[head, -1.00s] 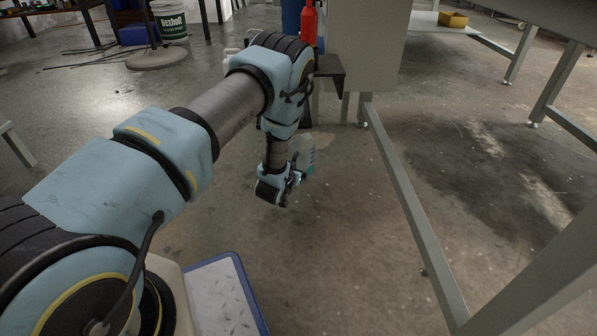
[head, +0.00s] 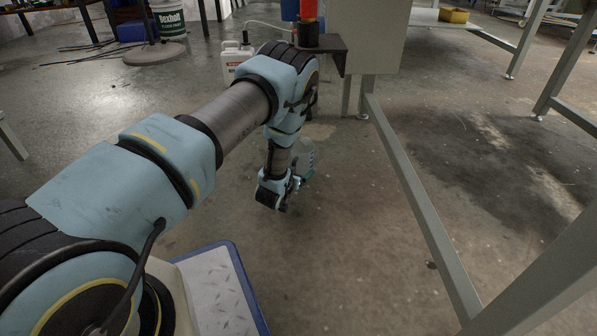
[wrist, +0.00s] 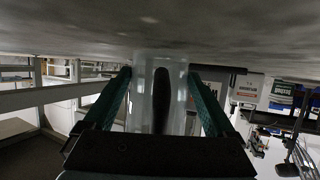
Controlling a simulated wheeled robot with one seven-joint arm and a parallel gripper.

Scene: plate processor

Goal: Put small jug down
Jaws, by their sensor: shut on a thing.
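A small clear jug (head: 303,155) shows in the head view beside my wrist, partly hidden by my arm. It is see-through, and its outline is faint. The floor (wrist: 160,30) fills the top of this view, close to the jug's far end. I cannot tell whether the jug touches the floor.
A grey metal frame (head: 420,205) stands to the right. A dark shelf (head: 330,42) with a red object (head: 308,12) is behind my arm. A white canister (head: 238,62) stands on the floor farther back. The floor around my gripper looks clear.

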